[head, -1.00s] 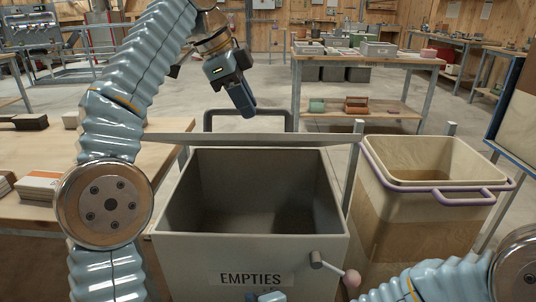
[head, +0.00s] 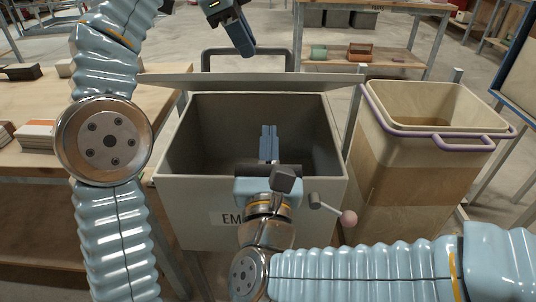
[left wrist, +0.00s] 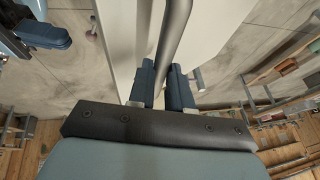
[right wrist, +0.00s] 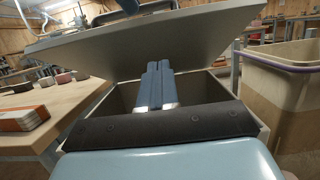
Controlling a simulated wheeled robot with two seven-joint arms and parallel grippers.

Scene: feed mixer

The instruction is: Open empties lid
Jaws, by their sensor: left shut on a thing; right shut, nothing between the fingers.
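The empties bin (head: 182,195) is a grey box with its label partly covered by my right arm. Its lid (head: 225,81) stands raised at the back, seen nearly edge-on in the head view, and the mouth is open below it. My left gripper (head: 248,50) is shut on the lid's dark bar handle (head: 204,62); the bar (left wrist: 174,30) runs between its fingers in the left wrist view. My right gripper (head: 268,130) is shut and empty, fingers over the bin's mouth. In the right wrist view the tilted lid (right wrist: 150,45) hangs above these fingers (right wrist: 155,70).
A lever with a pink knob (head: 348,218) sticks out from the bin's front right. A wooden table (head: 50,105) with boards is on the left.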

